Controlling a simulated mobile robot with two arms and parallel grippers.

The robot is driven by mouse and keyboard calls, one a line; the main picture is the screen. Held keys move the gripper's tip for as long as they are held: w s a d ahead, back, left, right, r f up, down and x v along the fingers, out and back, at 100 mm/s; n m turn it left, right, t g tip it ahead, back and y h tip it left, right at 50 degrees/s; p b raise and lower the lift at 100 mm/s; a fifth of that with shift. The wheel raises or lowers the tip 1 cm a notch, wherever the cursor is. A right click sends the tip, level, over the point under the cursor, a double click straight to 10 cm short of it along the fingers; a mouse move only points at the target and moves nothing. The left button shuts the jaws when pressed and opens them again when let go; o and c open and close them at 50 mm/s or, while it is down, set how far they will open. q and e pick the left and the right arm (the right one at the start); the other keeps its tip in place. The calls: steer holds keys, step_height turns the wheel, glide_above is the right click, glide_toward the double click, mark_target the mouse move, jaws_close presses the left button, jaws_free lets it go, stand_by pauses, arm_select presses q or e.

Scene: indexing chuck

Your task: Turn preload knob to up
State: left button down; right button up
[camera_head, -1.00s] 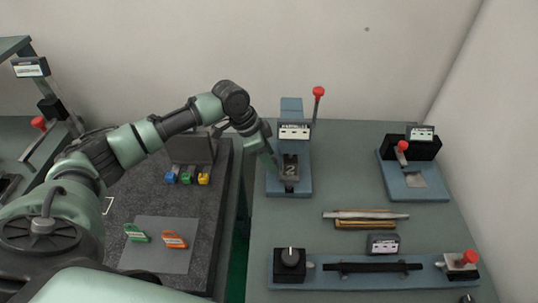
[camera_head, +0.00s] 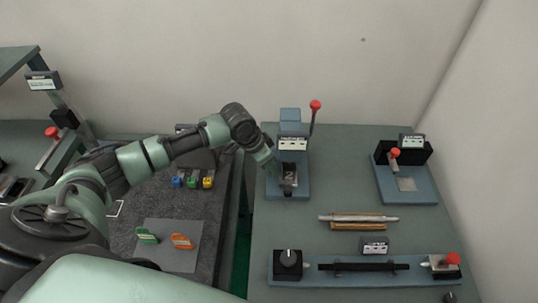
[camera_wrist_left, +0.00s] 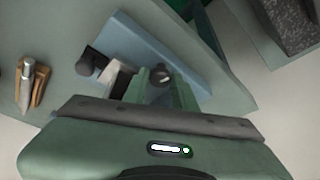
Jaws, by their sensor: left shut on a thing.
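A black knob (camera_head: 289,258) sits on a black block at the front left of the table, its white pointer mark facing up in the picture. I cannot read a label that names it. My left gripper (camera_head: 272,166) is away from it, at the left side of the blue fixture (camera_head: 274,189) further back, which carries a dark block marked 2 (camera_head: 288,178). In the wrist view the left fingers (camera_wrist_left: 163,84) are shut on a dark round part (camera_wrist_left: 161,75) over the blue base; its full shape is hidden. My right gripper is not in view.
A lever with a red ball (camera_head: 315,104) rises at the fixture's right. Metal and wooden rods (camera_head: 358,219) lie mid-table. A blue rail with a black strip (camera_head: 364,266) runs along the front. Another blue fixture (camera_head: 409,196) stands at right.

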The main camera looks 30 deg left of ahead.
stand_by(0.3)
arm_select(q)
steer(key=c, duration=1.1)
jaws_free()
